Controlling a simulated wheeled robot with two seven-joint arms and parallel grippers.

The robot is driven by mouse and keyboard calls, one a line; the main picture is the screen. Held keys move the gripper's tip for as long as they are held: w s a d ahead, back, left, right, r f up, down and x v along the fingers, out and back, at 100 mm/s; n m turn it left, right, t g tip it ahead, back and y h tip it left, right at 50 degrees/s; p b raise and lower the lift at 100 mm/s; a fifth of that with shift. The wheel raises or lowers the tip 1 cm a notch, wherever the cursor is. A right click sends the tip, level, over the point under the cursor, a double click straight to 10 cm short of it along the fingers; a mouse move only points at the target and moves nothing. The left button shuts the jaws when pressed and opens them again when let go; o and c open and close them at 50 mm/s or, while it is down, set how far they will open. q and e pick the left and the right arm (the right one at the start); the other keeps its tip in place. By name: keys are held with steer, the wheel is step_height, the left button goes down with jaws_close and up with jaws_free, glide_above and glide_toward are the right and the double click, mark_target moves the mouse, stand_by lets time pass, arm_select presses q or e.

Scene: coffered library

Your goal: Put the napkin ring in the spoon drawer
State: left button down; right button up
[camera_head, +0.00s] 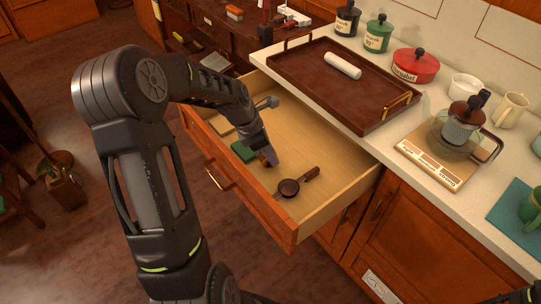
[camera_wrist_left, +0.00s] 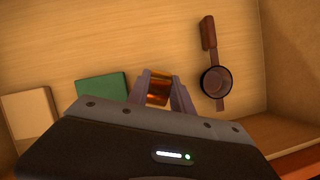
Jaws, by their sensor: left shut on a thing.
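The drawer (camera_head: 330,183) is pulled open below the counter, with a pale wooden floor. My left gripper (camera_head: 269,158) reaches down into it. The gripper is shut on a shiny amber-copper band, which looks like the napkin ring; it shows between the fingers in the left wrist view (camera_wrist_left: 158,88). Whether the ring touches the drawer floor I cannot tell. A dark spoon-like scoop (camera_head: 289,187) with a brown handle lies in the drawer, right of the gripper; it also shows in the left wrist view (camera_wrist_left: 214,80).
A green block (camera_head: 242,151) and a pale block (camera_wrist_left: 27,115) lie in the drawer beside the gripper. The counter above holds a brown tray (camera_head: 300,72) with a white roll (camera_head: 342,65), canisters, a red pot (camera_head: 415,66) and a scale (camera_head: 437,163). Drawer floor around the scoop is partly clear.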

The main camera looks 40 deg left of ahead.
arm_select(q)
steer(key=shift+f, duration=0.6)
steer(key=c, duration=1.1)
jaws_free()
steer(key=shift+f, duration=0.1)
steer(key=v, duration=1.2)
